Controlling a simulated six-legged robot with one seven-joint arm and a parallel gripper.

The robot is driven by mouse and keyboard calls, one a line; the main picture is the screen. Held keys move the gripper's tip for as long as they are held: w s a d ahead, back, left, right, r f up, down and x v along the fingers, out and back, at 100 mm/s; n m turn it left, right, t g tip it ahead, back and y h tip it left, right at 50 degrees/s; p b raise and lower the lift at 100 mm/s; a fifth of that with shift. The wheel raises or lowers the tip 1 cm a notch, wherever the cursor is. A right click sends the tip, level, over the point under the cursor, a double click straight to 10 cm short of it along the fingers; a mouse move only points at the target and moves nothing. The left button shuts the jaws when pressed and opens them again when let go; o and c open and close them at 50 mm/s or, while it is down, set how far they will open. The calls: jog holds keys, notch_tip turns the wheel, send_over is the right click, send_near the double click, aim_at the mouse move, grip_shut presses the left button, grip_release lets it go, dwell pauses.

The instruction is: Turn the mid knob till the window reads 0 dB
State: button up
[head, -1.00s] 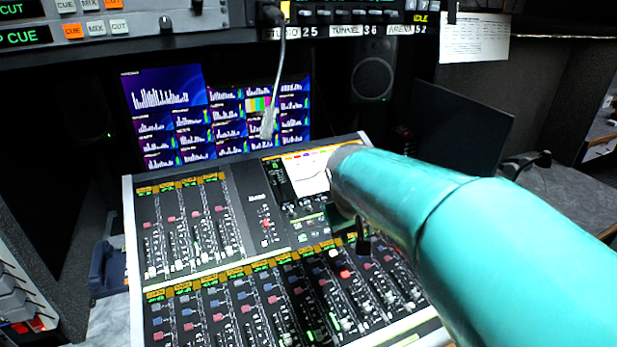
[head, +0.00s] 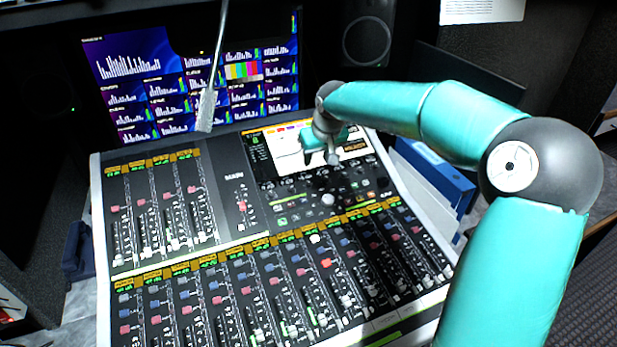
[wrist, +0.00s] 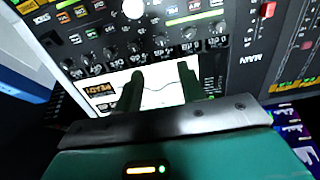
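My gripper (head: 331,154) hangs over the mixing desk's display (head: 287,146), above the row of small black knobs (head: 300,184). In the wrist view, which looks at the desk upside down, the two dark fingers of my gripper (wrist: 160,72) stand apart with nothing between them. They overlap the white curve display (wrist: 158,96). The row of knobs (wrist: 135,48) lies just beyond the fingertips, with small labels beside it. I cannot tell which one is the mid knob. An orange readout (wrist: 101,90) sits at the display's edge; its value is not legible.
Fader strips (head: 240,290) and buttons cover the desk in front. A large white knob (head: 327,200) lies near the small knobs. Blue binders (head: 436,170) stand right of the desk.

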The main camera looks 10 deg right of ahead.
aim_at(309, 182)
jog(key=x, duration=1.1)
jog(key=shift+s+a+f, duration=0.25)
jog(key=shift+f, duration=0.1)
jog(key=shift+w+f, duration=0.2)
jog(key=shift+f, duration=0.15)
grip_shut()
